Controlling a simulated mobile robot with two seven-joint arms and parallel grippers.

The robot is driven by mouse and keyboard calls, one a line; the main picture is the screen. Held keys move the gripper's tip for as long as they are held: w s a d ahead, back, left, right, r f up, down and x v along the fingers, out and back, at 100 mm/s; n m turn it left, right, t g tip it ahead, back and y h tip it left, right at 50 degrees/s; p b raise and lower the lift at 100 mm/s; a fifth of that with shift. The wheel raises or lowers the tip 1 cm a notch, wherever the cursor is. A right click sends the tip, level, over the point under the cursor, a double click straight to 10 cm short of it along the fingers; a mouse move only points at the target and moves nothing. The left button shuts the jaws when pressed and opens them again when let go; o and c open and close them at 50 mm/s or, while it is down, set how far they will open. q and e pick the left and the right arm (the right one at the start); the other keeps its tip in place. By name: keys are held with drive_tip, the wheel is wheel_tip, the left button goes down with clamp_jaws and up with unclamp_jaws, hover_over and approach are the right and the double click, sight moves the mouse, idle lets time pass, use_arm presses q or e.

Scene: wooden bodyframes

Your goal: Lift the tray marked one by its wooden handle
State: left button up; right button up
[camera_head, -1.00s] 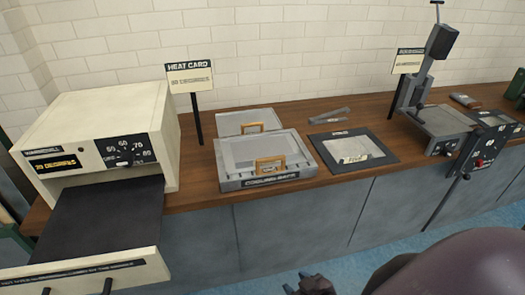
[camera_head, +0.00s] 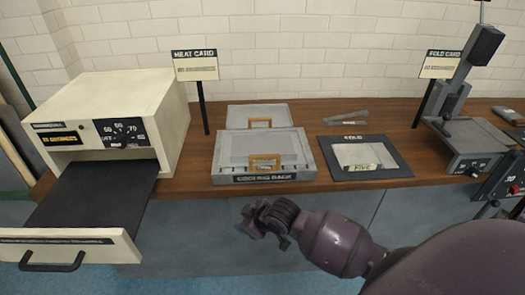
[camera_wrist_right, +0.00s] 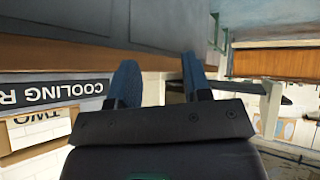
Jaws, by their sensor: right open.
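A grey cooling rack (camera_head: 222,172) stands on the wooden counter. A flat grey tray with an upright wooden handle (camera_head: 264,163) sits in it; the label beside that handle reads TWO in the right wrist view (camera_wrist_right: 40,122). Behind it lies another grey tray (camera_head: 240,113) with a wooden handle (camera_head: 260,122); I cannot read a mark on it. No label reading one is legible. My right gripper (camera_head: 247,222) is open and empty, in front of the counter edge and just below the rack's front in the head view. Its fingers also show in the right wrist view (camera_wrist_right: 160,82). My left gripper is out of view.
A cream heater (camera_head: 120,100) stands left with its dark drawer (camera_head: 95,195) pulled out.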

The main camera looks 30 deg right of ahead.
drive_tip(key=w+d+r+n+g, duration=0.1)
drive_tip(key=w+d+r+n, duration=0.1)
drive_tip(key=w+r, duration=0.5)
wheel_tip(320, 180, up, 13)
drive_tip(key=n+g+h+b, duration=0.2)
drive_tip(key=n+g+h, duration=0.15)
drive_tip(key=g, duration=0.45)
hover_over(265, 155)
drive_tip(key=shift+w+a+f+h, duration=0.15)
drive_tip(key=shift+w+a+h, duration=0.05)
drive_tip(key=shift+a+h, duration=0.2)
drive_tip(key=f, duration=0.5)
drive_tip(key=shift+s+d+f+b, duration=0.2)
drive_tip(key=shift+d+f+b, duration=0.05)
drive_tip(key=shift+f+b, duration=0.15)
wheel_tip(265, 155, down, 4)
drive_tip(key=shift+d+f+b, duration=0.1)
drive_tip(key=shift+b, duration=0.4)
drive_tip(key=shift+f, duration=0.3)
drive_tip(key=shift+d, duration=0.1)
clamp_jaws()
drive_tip(key=shift+r, duration=0.1)
